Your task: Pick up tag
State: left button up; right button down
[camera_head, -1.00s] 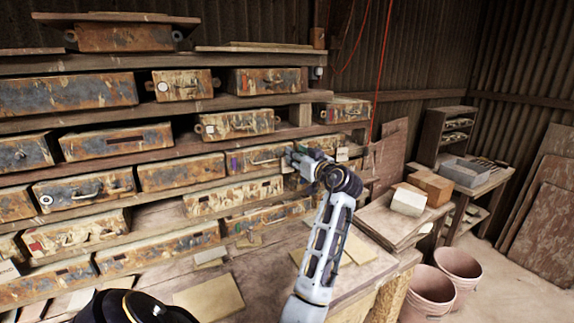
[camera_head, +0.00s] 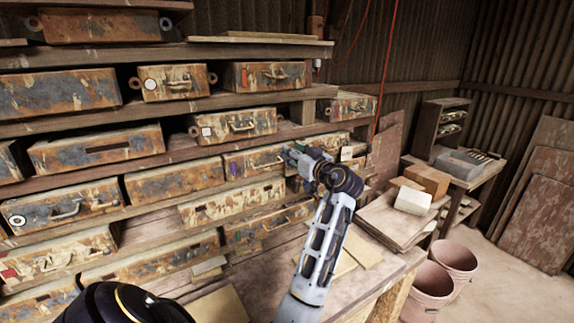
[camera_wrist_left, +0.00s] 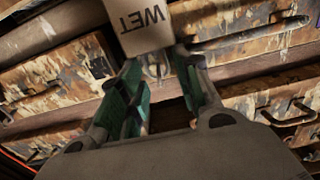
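A pale tag (camera_wrist_left: 148,24) marked "WET", upside down in the picture, is at the top of the left wrist view. A small ring or hook shows just below it. My left gripper (camera_wrist_left: 158,62) is open, its green-padded fingers apart, with the fingertips at the tag's lower edge. I cannot tell whether they touch it. In the head view my left gripper (camera_head: 292,154) is at the front of the shelves, right of the middle rows, and the tag cannot be made out clearly there. My right gripper is not in view.
Shelves of worn, rusty metal boxes (camera_head: 175,181) with handles fill the left. A workbench (camera_head: 372,287) with flat tiles lies below. To the right are stacked boards with a cardboard box (camera_head: 428,180), two pinkish buckets (camera_head: 430,285) and a side table. Floor at far right is clear.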

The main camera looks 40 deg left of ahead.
pick_arm(q)
jog(key=shift+d+r, duration=0.1)
jog(key=shift+d, duration=0.1)
dwell(0.3)
jog(key=shift+a, duration=0.15)
jog(key=shift+c, duration=0.7)
jog(key=c, duration=0.5)
jog(key=shift+o, duration=0.2)
